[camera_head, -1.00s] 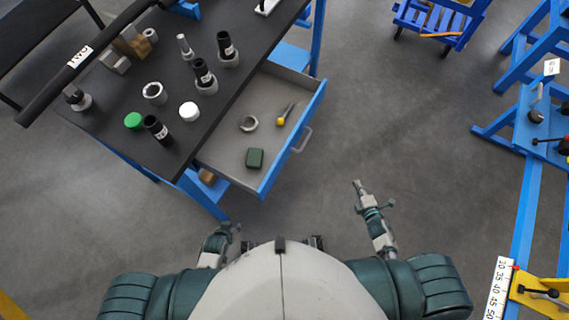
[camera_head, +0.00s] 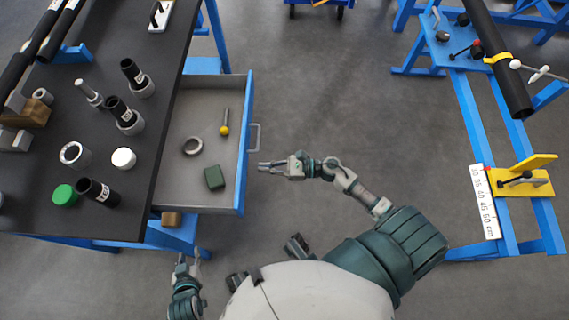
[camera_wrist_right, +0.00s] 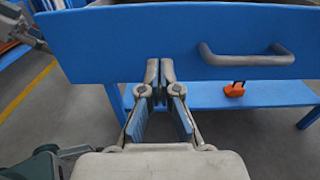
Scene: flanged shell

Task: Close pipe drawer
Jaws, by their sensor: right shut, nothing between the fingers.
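The drawer (camera_head: 242,190) is pulled out from the right side of the black-topped workbench (camera_head: 150,150). Its blue front faces right and carries a grey bar handle (camera_head: 255,137). My right gripper (camera_head: 262,167) is shut and empty just right of the drawer front, below the handle in the head view. In the right wrist view the shut fingertips (camera_wrist_right: 160,68) are before the blue front, left of the handle (camera_wrist_right: 245,56); whether they touch it I cannot tell. My left gripper (camera_head: 189,258) is low, near the bench's lower frame; its jaw opening is unclear.
The drawer holds a grey ring (camera_head: 192,146), a yellow-tipped tool (camera_head: 224,128) and a green box (camera_head: 214,177). Pipe fittings stand on the bench top. A blue pipe stand (camera_head: 507,225) is at the right. The floor between is clear.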

